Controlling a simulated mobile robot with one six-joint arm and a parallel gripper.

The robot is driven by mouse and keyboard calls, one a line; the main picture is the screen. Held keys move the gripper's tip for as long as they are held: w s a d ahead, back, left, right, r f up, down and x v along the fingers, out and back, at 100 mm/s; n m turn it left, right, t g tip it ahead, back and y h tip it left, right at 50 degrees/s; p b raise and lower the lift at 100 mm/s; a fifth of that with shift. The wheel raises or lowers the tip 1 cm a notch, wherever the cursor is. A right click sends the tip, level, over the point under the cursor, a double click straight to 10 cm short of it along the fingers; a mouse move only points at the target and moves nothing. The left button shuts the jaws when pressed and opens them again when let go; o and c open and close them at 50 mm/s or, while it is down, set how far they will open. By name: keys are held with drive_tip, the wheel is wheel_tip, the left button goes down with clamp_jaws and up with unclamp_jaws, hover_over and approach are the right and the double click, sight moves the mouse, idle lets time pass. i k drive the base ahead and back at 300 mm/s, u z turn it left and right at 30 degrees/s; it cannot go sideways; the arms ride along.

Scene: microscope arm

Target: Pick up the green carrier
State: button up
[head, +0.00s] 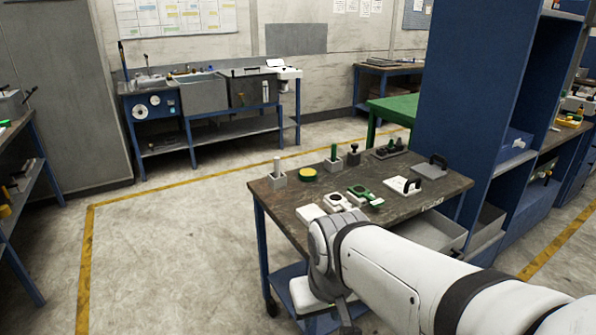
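A small green piece with a pale round part, which looks like the green carrier (361,193), lies on the worktable (405,219) just beyond my arm. A similar white piece (337,203) lies next to it on the left. My arm reaches in from the lower right, and its end bends down in front of the table's near edge. My gripper (346,315) shows only partly at the bottom of the head view, low and apart from the green carrier. Its fingers are too small and hidden to tell open from shut.
The tabletop also holds a grey block with a green rod (333,154), a block with a pale rod (277,172), a yellow disc (307,174) and a white plate with a black handle (403,184). A tall blue shelf (468,90) stands at the right.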

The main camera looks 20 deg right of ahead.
sight(359, 191)
drive_tip(key=z, duration=0.25)
drive_tip(key=i, duration=1.1)
drive_tip(key=z, duration=0.7)
drive_tip(key=k, duration=0.85)
drive_tip(key=z, duration=0.15)
drive_tip(key=i, duration=0.9)
drive_tip(key=u, duration=0.05)
